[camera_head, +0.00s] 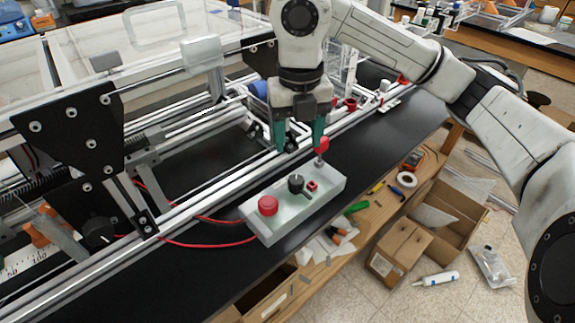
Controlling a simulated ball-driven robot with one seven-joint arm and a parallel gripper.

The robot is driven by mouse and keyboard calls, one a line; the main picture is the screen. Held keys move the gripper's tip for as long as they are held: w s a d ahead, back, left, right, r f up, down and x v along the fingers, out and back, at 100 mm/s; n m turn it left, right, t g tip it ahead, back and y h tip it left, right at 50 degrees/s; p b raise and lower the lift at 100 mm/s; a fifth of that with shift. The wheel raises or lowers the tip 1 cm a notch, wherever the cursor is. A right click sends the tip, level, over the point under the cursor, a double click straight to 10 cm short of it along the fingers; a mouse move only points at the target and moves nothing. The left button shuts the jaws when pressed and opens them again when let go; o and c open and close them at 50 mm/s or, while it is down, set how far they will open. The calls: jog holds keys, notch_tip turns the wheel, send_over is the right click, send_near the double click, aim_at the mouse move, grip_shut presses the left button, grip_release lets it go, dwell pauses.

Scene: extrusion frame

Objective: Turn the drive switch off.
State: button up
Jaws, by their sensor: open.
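A pale grey-green control box (258,226) sits on the black bench top. It carries a round red button (268,205), a black rotary knob (296,184), a small red square part (313,186) and a red-tipped lever (322,145). I see no readable label showing which of these is the drive switch, and I cannot tell its position. My gripper (299,138) points down above the far end of the box, with its two green fingers apart and nothing between them. The right finger is close to the lever's red tip; I cannot tell whether they touch.
A metal extrusion frame (170,207) with rails and black plates (70,128) stands left and behind. Red cables (205,243) run from the box. The black bench top (385,140) is clear to the right. A lower wooden shelf holds tools; cardboard boxes (398,250) lie on the floor.

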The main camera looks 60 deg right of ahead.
aim_at(296, 179)
notch_tip(296, 179, down, 10)
jog(key=shift+f+p, duration=0.2)
jog(key=shift+p, duration=0.3)
jog(key=c, duration=1)
jog(key=shift+c, duration=0.2)
